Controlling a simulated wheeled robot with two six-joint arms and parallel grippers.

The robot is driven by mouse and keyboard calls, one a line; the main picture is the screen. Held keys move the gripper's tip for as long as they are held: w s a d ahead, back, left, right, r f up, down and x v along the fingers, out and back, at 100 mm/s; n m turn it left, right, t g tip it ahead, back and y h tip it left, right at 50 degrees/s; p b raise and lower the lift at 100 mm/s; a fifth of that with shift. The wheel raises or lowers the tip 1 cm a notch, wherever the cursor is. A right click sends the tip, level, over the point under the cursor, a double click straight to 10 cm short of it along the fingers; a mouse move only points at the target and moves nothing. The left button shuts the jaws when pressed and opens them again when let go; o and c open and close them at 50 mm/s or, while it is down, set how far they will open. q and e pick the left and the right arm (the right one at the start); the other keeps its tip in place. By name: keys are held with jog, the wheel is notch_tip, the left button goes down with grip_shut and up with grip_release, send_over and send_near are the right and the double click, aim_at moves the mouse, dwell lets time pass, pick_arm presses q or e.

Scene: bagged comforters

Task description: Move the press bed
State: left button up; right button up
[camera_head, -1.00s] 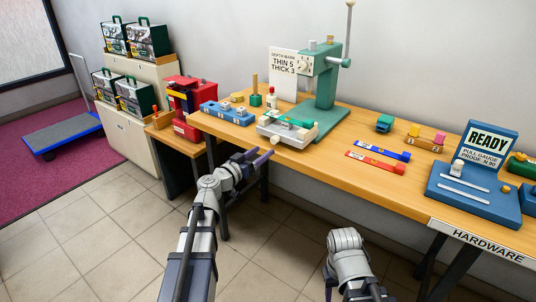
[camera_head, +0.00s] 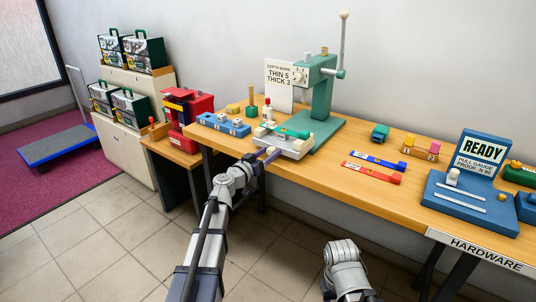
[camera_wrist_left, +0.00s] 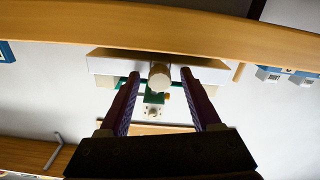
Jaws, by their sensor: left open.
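The press bed (camera_head: 291,147) is a pale, low block with a green piece on top, at the foot of the green press (camera_head: 322,100) on the wooden bench. A round cream knob (camera_wrist_left: 160,76) sticks out from its front. My left gripper (camera_head: 268,153) is at the bench's front edge, by the bed's front. In the left wrist view my left gripper (camera_wrist_left: 160,73) is open, with one purple finger on each side of the knob and gaps showing. I cannot tell how deep the knob sits between them. My right gripper does not show, only part of that arm.
A blue block tray (camera_head: 222,125) lies left of the bed, and a red machine (camera_head: 190,112) stands further left. Blue (camera_head: 380,161) and red (camera_head: 370,173) bars lie to the right. A blue READY stand (camera_head: 472,195) is at far right. The bench front between is clear.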

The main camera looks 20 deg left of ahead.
pick_arm(q)
grip_shut()
dwell(0.5)
dwell(0.9)
